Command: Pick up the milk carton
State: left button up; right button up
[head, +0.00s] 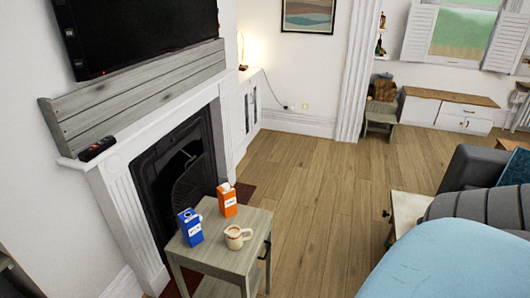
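Two cartons stand upright on a small grey wooden side table (222,262) in front of the fireplace. One is a blue carton (190,228) with white on its label, at the table's left. The other is an orange carton (227,200) with a white mark, further back and to the right. The print is too small to read, so I cannot tell which one is the milk carton. Neither of my grippers shows in the head view.
A cream jug (236,237) stands on the table, right of the blue carton. The fireplace (185,165) is close behind the table. A grey sofa (480,190) and a light blue rounded surface (450,262) fill the lower right. The wooden floor (320,200) between is clear.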

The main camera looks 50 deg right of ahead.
aim_at(190, 224)
jog(key=z, duration=1.3)
